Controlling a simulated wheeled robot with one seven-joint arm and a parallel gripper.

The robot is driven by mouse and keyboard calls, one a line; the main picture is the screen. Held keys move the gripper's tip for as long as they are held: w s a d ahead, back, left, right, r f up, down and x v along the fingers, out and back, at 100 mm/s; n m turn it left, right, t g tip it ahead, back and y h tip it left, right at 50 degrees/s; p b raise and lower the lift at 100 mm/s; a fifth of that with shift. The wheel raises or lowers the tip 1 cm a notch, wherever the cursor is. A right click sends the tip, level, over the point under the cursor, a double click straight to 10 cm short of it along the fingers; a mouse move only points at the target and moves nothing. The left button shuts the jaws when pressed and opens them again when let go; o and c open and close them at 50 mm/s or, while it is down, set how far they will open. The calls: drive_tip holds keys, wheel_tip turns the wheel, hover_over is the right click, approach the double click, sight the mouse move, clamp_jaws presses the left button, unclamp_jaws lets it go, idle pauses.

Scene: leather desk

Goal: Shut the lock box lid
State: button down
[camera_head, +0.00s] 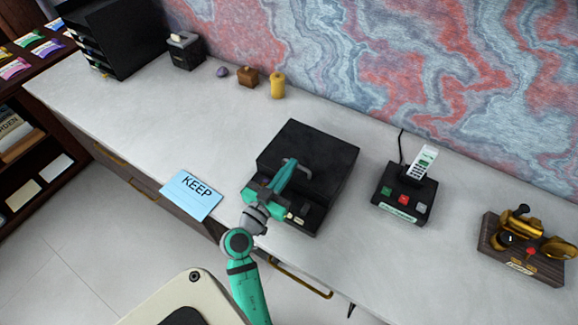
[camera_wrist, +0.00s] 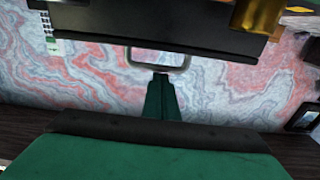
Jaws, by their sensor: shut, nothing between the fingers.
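The black lock box (camera_head: 335,165) stands on the desk in the middle of the head view. Its dark lid carries a grey loop handle (camera_head: 303,170), and small buttons sit on the front part. The lid looks flat and low over the box; I cannot tell if a gap is left under it. My gripper (camera_head: 290,164) is shut and empty, its green fingers reaching over the front of the box to the handle. In the wrist view the fingertips (camera_wrist: 160,78) are right by the handle (camera_wrist: 184,68); whether they touch is unclear. The lid's dark edge (camera_wrist: 90,38) crosses the top.
A blue KEEP card (camera_head: 192,195) lies left of the box. A phone on its base (camera_head: 405,195) stands right of it, with a brass-and-wood item (camera_head: 522,248) further right. Small objects and a black tray stack (camera_head: 120,35) stand at the back left. Desk between is clear.

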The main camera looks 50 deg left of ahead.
wheel_tip(320, 180, down, 2)
drive_tip(key=shift+s+f, duration=0.1)
drive_tip(key=shift+f, duration=0.05)
drive_tip(key=shift+s+g, duration=0.15)
drive_tip(key=shift+g, duration=0.15)
wheel_tip(320, 180, up, 5)
drive_tip(key=s+d+f, duration=0.1)
drive_tip(key=s, duration=0.1)
drive_tip(key=s+f, duration=0.1)
drive_tip(key=s, duration=0.2)
drive_tip(key=s+d+f, duration=0.1)
drive_tip(key=s, duration=0.2)
drive_tip(key=shift+s+d+f, duration=0.1)
drive_tip(key=shift+d+f, duration=0.2)
drive_tip(key=shift+f, duration=0.1)
drive_tip(key=shift+s+a, duration=0.1)
drive_tip(key=shift+s, duration=0.15)
